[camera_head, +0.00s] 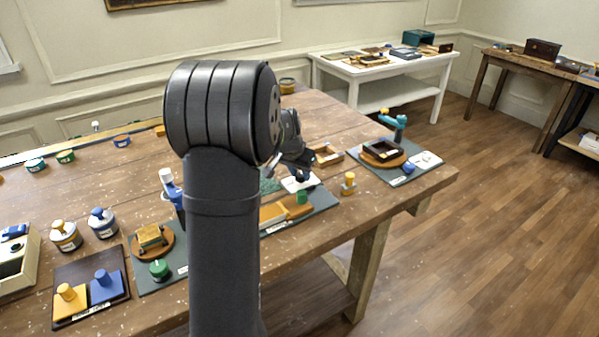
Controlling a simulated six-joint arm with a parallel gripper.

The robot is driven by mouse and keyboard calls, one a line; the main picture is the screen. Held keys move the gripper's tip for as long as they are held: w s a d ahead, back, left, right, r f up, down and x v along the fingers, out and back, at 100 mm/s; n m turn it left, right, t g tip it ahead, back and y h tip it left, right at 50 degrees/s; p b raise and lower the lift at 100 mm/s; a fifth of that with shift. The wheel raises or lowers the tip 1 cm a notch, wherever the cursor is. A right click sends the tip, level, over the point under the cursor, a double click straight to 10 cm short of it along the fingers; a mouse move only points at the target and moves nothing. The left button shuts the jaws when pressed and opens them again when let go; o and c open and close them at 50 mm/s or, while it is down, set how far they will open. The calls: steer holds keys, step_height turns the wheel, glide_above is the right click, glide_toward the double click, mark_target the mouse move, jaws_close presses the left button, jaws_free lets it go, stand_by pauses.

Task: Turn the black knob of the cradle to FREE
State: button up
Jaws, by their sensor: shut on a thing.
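My gripper (301,175) is small in view, beyond my dark arm link. It points down at a white plate (291,186) on the grey mat (325,198) of the middle station. It is shut on a small dark thing at the plate, apparently the black knob. The fingers cover the knob, so its pointer and the FREE mark cannot be read. An orange wooden block (272,214) and a green cylinder (302,197) are on the same mat. My arm hides the mat's left part, and I cannot make out the whole cradle.
A yellow-topped peg (349,183) stands just right of the mat. A small wooden tray (327,155) lies behind it. Another station with a round wooden base (384,159) is at the right. The front right tabletop is clear.

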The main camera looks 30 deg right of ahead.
steer(key=shift+n, duration=0.3)
steer(key=n, duration=0.2)
steer(key=n+t+y, duration=0.1)
steer(key=n, duration=0.1)
steer(key=shift+s+d+n+y, duration=0.15)
steer(key=shift+n+y, duration=0.15)
steer(key=n, duration=0.2)
steer(key=n+t+y, duration=0.1)
steer(key=n, duration=0.1)
steer(key=shift+d+y, duration=0.1)
steer(key=shift+y, duration=0.2)
steer(key=n, duration=0.2)
steer(key=n+y, duration=0.1)
steer(key=n, duration=0.2)
steer(key=shift+d+y, duration=0.15)
steer(key=shift+y, duration=0.15)
steer(key=shift+d+n+g+y, duration=0.1)
steer(key=shift+n+g+y, duration=0.4)
steer(key=shift+n, duration=1.3)
steer(key=o, duration=1)
steer(key=shift+r, duration=0.1)
